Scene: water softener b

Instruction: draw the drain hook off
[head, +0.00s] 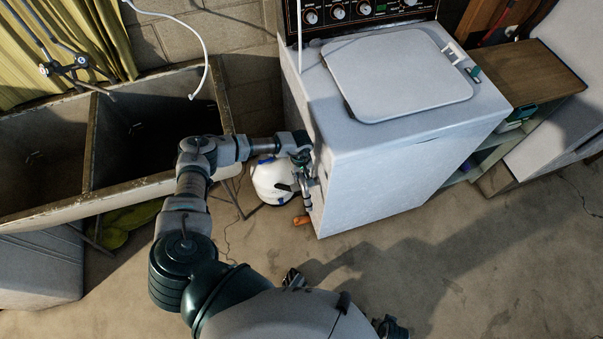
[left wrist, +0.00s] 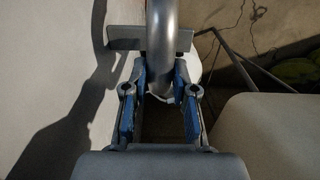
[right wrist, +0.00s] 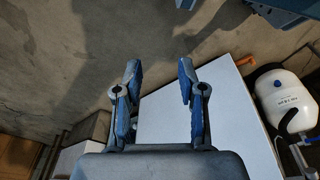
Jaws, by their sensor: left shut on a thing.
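My left gripper (head: 304,160) is beside the left side of the white washer (head: 365,175), low near the white tank. In the left wrist view, the left gripper (left wrist: 161,72) is shut on a grey curved tube (left wrist: 160,28), which looks like the drain hook. The tube rises between the blue finger pads, with a flat grey bar (left wrist: 123,38) beside it. The tube's lower end is hidden.
A white tank (head: 270,180) stands on the floor left of the washer. An orange handle (head: 301,220) sticks out low there. A deep double sink (head: 90,150) is at the left, with a white hose (head: 205,50) hanging above it.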

